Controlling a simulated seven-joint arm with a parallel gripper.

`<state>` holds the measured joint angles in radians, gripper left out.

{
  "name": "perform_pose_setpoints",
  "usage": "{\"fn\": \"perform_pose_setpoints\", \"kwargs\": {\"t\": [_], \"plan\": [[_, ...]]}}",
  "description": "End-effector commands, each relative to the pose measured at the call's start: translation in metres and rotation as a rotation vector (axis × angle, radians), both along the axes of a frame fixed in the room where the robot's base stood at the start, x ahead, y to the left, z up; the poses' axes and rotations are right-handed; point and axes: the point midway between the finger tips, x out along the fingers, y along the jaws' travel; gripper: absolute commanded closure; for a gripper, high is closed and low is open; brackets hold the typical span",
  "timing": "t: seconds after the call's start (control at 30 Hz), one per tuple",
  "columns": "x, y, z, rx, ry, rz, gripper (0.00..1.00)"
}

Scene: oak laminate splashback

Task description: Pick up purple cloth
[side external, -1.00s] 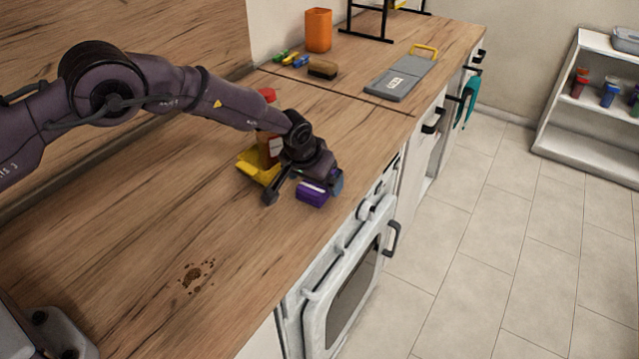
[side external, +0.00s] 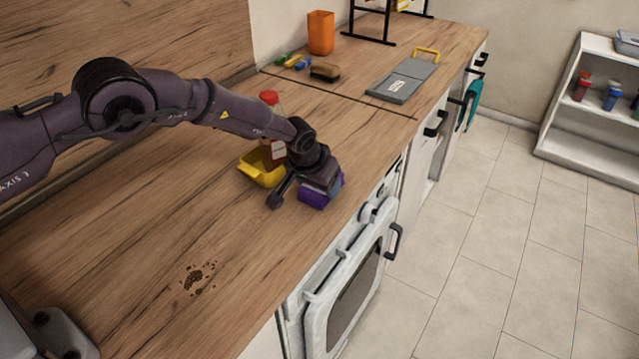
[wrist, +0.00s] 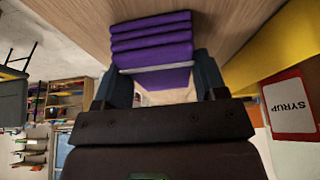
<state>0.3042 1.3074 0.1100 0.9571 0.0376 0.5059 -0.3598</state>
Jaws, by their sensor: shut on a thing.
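The purple cloth (side external: 315,198) is a folded, layered block near the front edge of the wooden counter, above the oven. In the wrist view the cloth (wrist: 152,36) lies between the two dark blue-grey fingers, its folds stacked, with a pale strip along its near edge. My gripper (side external: 326,184) is low over the counter and shut on the cloth; it also shows in the wrist view (wrist: 158,78). The hand hides part of the cloth in the side view. I cannot tell whether the cloth is clear of the counter.
A yellow tray (side external: 250,173) and a red-capped syrup bottle (side external: 269,98) stand close behind my gripper. Dark crumbs (side external: 195,277) lie at the front left. The counter's front edge is near.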

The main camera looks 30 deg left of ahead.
Motion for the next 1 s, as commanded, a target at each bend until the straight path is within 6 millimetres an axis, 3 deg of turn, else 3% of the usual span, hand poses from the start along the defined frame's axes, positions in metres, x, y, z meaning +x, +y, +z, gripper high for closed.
{"fn": "perform_pose_setpoints", "kwargs": {"t": [0.13, 0.27, 0.6, 1.0], "plan": [[0.001, 0.000, 0.011, 0.000, -0.002, 0.000, 0.58], [0.001, 0.000, 0.034, -0.002, -0.005, -0.001, 0.58], [-0.055, 0.012, 0.096, 0.000, -0.003, -0.001, 0.58], [-0.122, 0.027, 0.123, 0.000, -0.002, -0.001, 0.58]]}}
